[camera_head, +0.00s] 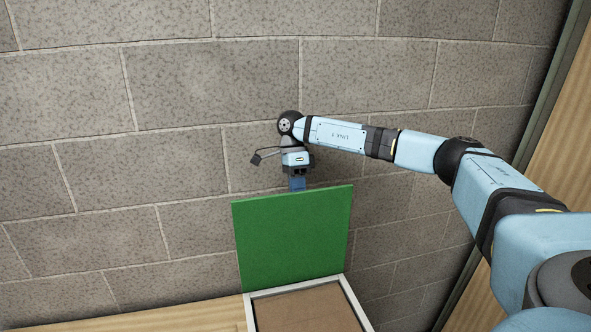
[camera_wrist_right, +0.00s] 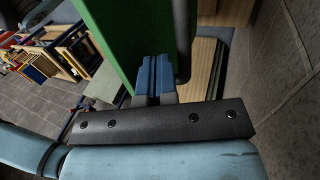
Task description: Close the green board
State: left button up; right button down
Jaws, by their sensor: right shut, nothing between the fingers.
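The green board (camera_head: 293,240) stands upright, hinged at the back of a shallow box with a white rim (camera_head: 350,300) and a brown inside. My right gripper (camera_head: 297,185) is behind the board's top edge, pointing down, with its blue fingertips partly hidden by the board. In the right wrist view the blue fingers (camera_wrist_right: 154,78) are shut together with nothing between them. They are right beside the green board (camera_wrist_right: 118,35) there; whether they touch it I cannot tell. My left gripper is in neither view.
A grey block wall (camera_head: 130,130) stands close behind the board and my right arm. The box sits on a wooden top (camera_head: 130,322). In the right wrist view, wooden frames and coloured pieces (camera_wrist_right: 40,60) stand off to the left on a tiled floor.

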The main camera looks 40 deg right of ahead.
jog(key=shift+x, duration=1.3)
